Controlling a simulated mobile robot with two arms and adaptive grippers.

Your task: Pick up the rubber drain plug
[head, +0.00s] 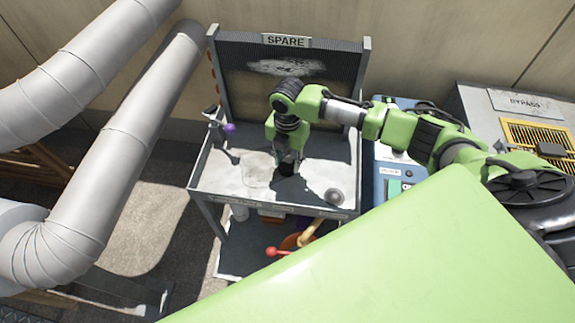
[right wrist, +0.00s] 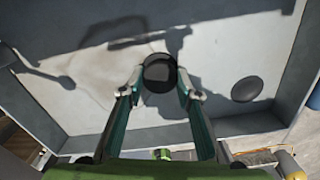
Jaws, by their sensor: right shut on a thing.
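My right gripper (head: 286,166) reaches down over the grey workbench (head: 215,180) below the SPARE sign. In the right wrist view, its two fingertips are closed on either side of a dark, round rubber drain plug (right wrist: 159,70). The plug casts a shadow on the bench top; whether it is clear of the surface is hard to tell. In the head view the gripper mostly hides the plug. My left gripper is not in view.
A round grey object (head: 333,197) lies on the bench near its front right; it also shows in the right wrist view (right wrist: 246,89). A small purple item (head: 230,128) is at the bench's left edge. Large pipes (head: 110,170) stand left. A lower shelf holds several things.

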